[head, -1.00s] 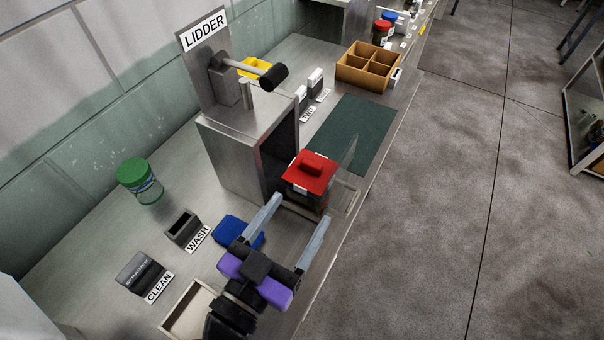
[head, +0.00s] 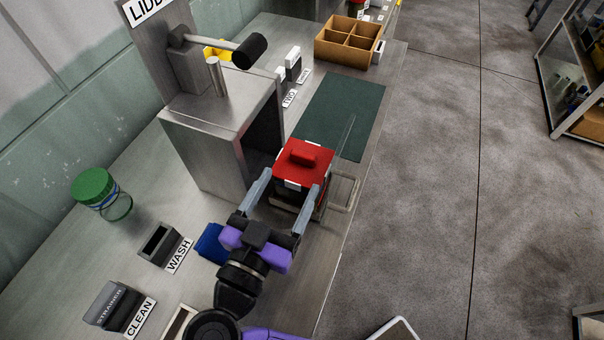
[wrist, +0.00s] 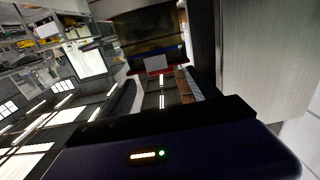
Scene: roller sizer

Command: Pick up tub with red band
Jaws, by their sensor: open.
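The tub with red (head: 302,165) stands on the steel counter in front of the lidder's opening. It has a square red top with a raised red grip, a darker body below and small white patches at the edge. In the wrist view the dark tub (wrist: 150,40) shows close ahead, with a red strip and a white label. My gripper (head: 291,183) is open, its two grey fingers at the near side of the tub, one to the left and one to the right. Whether either finger touches the tub I cannot tell.
The lidder (head: 215,110) stands close left of the tub. A clear upright panel (head: 345,135) and a metal handle-like frame (head: 345,192) are close to its right. A green mat (head: 340,112) lies behind. A green-lidded jar (head: 97,188) and a blue block (head: 211,243) are nearer.

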